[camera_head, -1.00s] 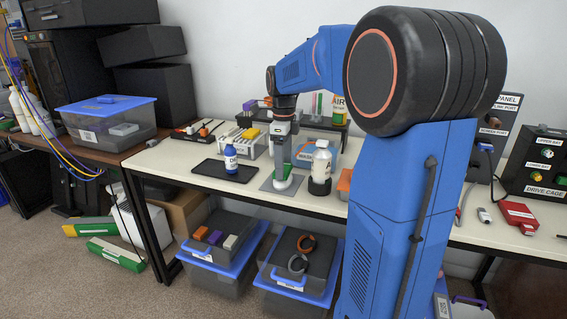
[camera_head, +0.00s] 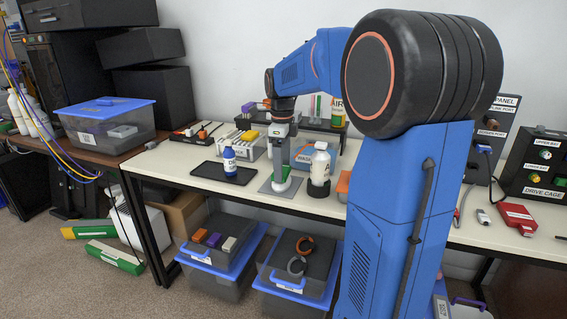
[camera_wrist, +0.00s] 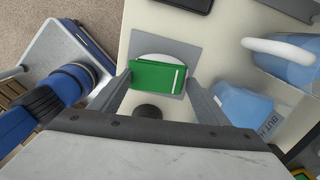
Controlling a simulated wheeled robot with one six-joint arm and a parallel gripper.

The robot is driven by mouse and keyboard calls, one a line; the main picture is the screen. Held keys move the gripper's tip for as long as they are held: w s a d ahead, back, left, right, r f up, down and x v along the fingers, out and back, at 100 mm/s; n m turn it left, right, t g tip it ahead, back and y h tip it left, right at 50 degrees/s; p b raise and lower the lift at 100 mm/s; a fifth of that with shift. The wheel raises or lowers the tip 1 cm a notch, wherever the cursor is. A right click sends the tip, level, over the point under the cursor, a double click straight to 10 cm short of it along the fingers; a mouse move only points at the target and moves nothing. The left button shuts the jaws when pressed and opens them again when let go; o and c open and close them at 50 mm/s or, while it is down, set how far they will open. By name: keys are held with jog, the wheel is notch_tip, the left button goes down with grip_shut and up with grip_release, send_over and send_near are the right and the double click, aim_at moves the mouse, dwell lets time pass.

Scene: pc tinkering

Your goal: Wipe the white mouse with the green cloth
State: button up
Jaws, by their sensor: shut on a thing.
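My gripper (camera_wrist: 157,79) is shut on the green cloth (camera_wrist: 152,77), with one finger at each side of it. The cloth looks like a flat green block with a white stripe near its right end. The white mouse (camera_wrist: 160,57) lies on a grey mat and shows as a pale rim past the cloth's far edge; the cloth hides most of it. I cannot tell whether cloth and mouse touch. In the head view my gripper (camera_head: 282,180) points down low over the grey mat (camera_head: 268,187), with a bit of green at its tips.
A blue bottle (camera_head: 229,158) stands on a black tray (camera_head: 207,172) to the left. A white bottle (camera_head: 320,165) stands in a black holder close to the right. A caddy and a blue bin (camera_head: 303,157) stand behind. The table's front edge is near.

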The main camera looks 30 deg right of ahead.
jog(key=shift+s+a, duration=0.1)
jog(key=shift+s, duration=0.05)
jog(key=shift+w+d, duration=0.95)
jog(key=shift+d, duration=0.05)
jog(key=shift+s+a, duration=1)
dwell(0.5)
jog(key=shift+r, duration=0.1)
jog(key=shift+r, duration=0.95)
